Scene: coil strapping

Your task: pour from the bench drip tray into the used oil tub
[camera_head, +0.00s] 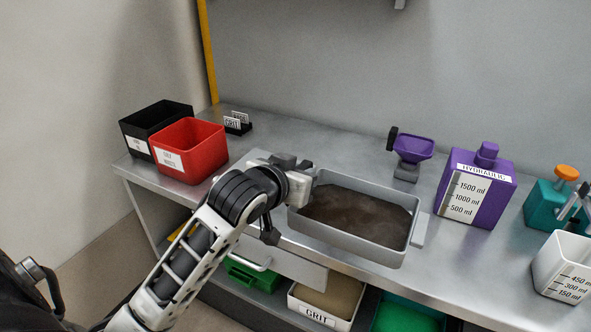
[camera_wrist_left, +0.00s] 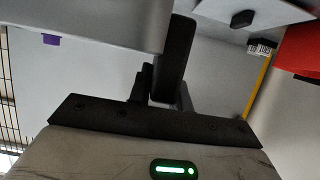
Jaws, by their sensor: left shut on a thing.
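The grey bench drip tray (camera_head: 352,247) holds dark brown liquid and looks about level over the front of the bench. I cannot tell whether it is lifted. My left gripper (camera_head: 301,184) is shut on its left end. In the left wrist view, the dark fingers (camera_wrist_left: 166,85) meet at the grey tray (camera_wrist_left: 90,18). The tray's right handle (camera_head: 420,230) is free. I cannot tell from the labels which container is the used oil tub. My right gripper is not in view.
A red bin (camera_head: 190,150) and a black bin (camera_head: 152,122) stand at the left of the bench (camera_head: 330,143). A purple funnel (camera_head: 412,149), purple jug (camera_head: 480,185), teal container (camera_head: 545,205) and white measuring jug (camera_head: 560,262) stand right. A grit tub (camera_head: 316,315) and green containers sit below.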

